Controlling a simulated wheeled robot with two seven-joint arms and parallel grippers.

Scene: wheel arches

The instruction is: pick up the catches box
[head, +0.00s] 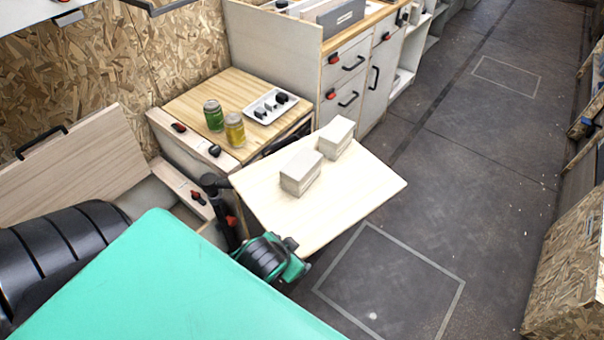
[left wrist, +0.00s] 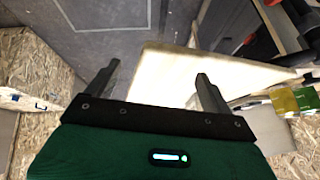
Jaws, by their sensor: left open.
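Two pale, light-grey boxes stand upright on a small light-wood table (head: 365,193) in the head view. The nearer box (head: 300,173) is near the table's middle and the farther box (head: 336,138) is at its back edge. Their labels are too small to read, so I cannot tell which is the catches box. My left gripper (left wrist: 155,72) is open and empty in the left wrist view, with the pale tabletop (left wrist: 165,72) beyond its fingers. Neither box is seen between them. In the head view its fingers cannot be made out. My right gripper is not in view.
A wooden worktop holds a green jar (head: 213,116), a yellow jar (head: 235,130) and a white tray (head: 262,117) with dark parts. A black support (head: 219,196) stands at the small table's left edge. The grey floor (head: 470,180) to the right is clear.

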